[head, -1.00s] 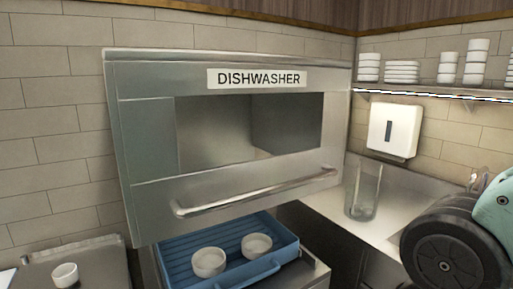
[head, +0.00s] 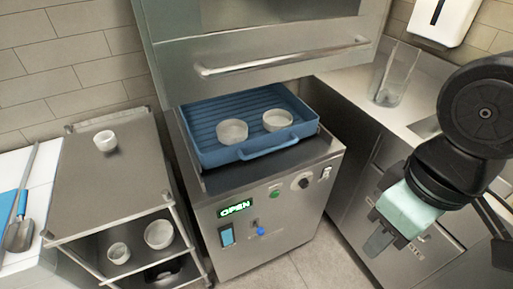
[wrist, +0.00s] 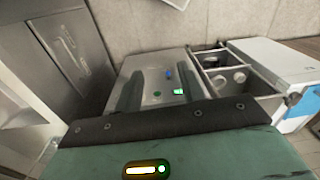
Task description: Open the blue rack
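The blue rack (head: 205,140) sits on the dishwasher's steel top, under the raised hood (head: 255,60). Its blue front handle (head: 268,147) faces outward. Two white bowls stand in it, the left one (head: 232,131) and the right one (head: 277,120). My gripper (head: 380,238) is to the right of the dishwasher and lower than the rack, apart from it. In the wrist view my gripper (wrist: 161,90) has its two fingers spread with nothing between them. The dishwasher front with a green light and a blue knob shows beyond them; I cannot make out the rack there.
The dishwasher panel has a lit OPEN display (head: 236,208). A steel cart (head: 100,185) with small white bowls stands to the left. A counter with a clear glass container (head: 390,85) is at the right. Bare floor (head: 300,268) shows in front of the dishwasher.

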